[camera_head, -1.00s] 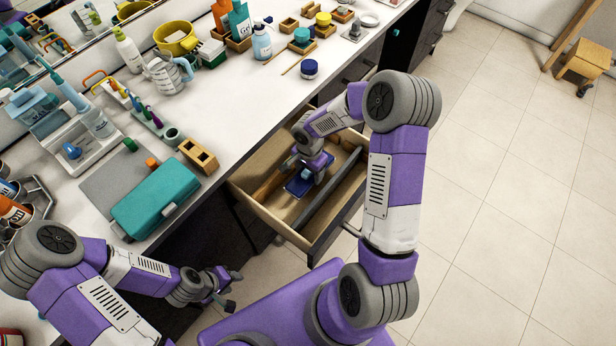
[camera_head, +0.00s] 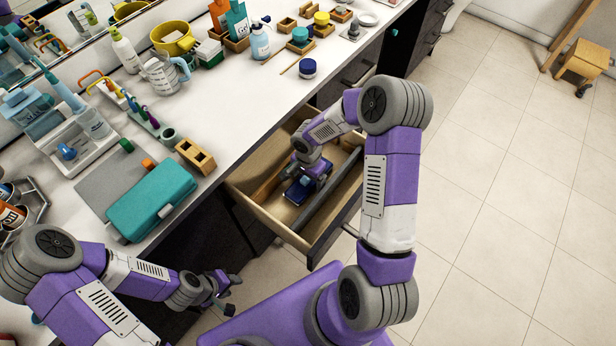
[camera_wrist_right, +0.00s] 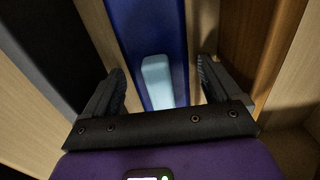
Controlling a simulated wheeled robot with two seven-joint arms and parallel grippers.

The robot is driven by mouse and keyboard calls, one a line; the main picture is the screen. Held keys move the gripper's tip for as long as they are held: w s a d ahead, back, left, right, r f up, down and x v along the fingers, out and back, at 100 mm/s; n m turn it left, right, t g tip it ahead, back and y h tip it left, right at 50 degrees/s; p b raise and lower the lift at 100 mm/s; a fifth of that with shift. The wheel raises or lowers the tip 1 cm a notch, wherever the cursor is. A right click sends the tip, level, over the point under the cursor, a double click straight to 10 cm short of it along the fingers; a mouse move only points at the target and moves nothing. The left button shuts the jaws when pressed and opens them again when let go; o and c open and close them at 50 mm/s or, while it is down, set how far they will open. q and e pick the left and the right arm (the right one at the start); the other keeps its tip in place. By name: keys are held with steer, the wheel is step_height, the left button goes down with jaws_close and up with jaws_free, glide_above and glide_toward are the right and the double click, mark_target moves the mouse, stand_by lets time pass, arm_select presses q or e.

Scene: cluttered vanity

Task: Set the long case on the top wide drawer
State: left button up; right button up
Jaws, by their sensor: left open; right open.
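A long dark blue case (camera_head: 295,194) lies inside the open wide drawer (camera_head: 265,209). In the right wrist view the blue case (camera_wrist_right: 150,25) runs between my fingers, with a pale blue latch-like piece (camera_wrist_right: 158,82) on it. My right gripper (camera_head: 307,186) is down in the drawer, open, with its fingers (camera_wrist_right: 160,82) on either side of the case; I cannot tell whether they touch it. My left gripper (camera_head: 222,293) is open and empty, low in front of the vanity. My right gripper hides part of the case in the head view.
A teal case (camera_head: 152,201) lies on the counter near its front edge, beside a wooden holder (camera_head: 195,155). Bottles, a yellow pot (camera_head: 172,39) and jars crowd the counter's back. A dark divider (camera_head: 331,196) runs along the drawer.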

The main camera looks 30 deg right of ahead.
steer(key=shift+r, duration=0.1)
step_height(320, 180, up, 12)
steer(key=p, duration=0.4)
stand_by(0.5)
